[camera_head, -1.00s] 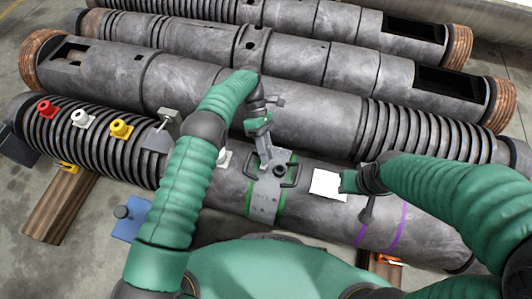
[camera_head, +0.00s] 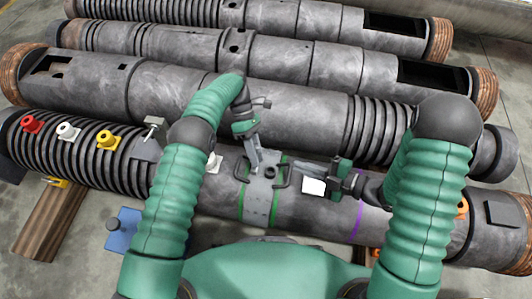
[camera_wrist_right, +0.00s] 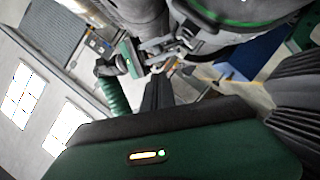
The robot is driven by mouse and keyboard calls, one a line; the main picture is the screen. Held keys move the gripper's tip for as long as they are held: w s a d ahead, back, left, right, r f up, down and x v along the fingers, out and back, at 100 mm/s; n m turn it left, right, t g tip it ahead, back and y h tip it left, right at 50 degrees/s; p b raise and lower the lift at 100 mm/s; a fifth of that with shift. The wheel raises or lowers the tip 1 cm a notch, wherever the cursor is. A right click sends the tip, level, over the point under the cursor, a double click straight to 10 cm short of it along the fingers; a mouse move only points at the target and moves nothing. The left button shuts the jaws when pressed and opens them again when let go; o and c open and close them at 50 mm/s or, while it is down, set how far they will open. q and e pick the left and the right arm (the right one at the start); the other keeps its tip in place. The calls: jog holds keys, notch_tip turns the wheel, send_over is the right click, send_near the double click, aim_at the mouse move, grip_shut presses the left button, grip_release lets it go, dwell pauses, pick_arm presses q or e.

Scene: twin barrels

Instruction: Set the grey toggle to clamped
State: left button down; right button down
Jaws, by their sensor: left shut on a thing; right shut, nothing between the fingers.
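The grey toggle (camera_head: 254,160) is a lever standing up from a grey plate (camera_head: 259,205) between green bands on the near barrel, with dark loop handles beside it. My left gripper (camera_head: 246,130) is shut on the lever's upper end. In the right wrist view, the toggle (camera_wrist_right: 165,47) and my left gripper (camera_wrist_right: 131,58) show near the top centre. My right gripper (camera_head: 332,172) is shut and empty, right of the plate, above a white label (camera_head: 314,187). Whether its tip touches the plate's loop handle cannot be told.
Red (camera_head: 32,124), white (camera_head: 68,131) and yellow (camera_head: 107,139) knobs sit on the ribbed left part of the near barrel. A purple band (camera_head: 357,222) rings it at right. More long barrels (camera_head: 200,92) lie behind. A blue block (camera_head: 122,229) is at lower left.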

pick_arm(q)
jog(key=shift+d, duration=0.1)
pick_arm(e)
jog(key=w+a+f, duration=0.1)
jog(key=w+a, duration=0.2)
jog(key=a, duration=0.2)
jog(key=w+a+f+y, duration=0.1)
jog(key=w+a+f, duration=0.1)
jog(key=a, duration=0.3)
jog(key=shift+w+a+f+n, duration=0.25)
jog(key=shift+w+a+n, duration=0.05)
jog(key=shift+w, duration=0.2)
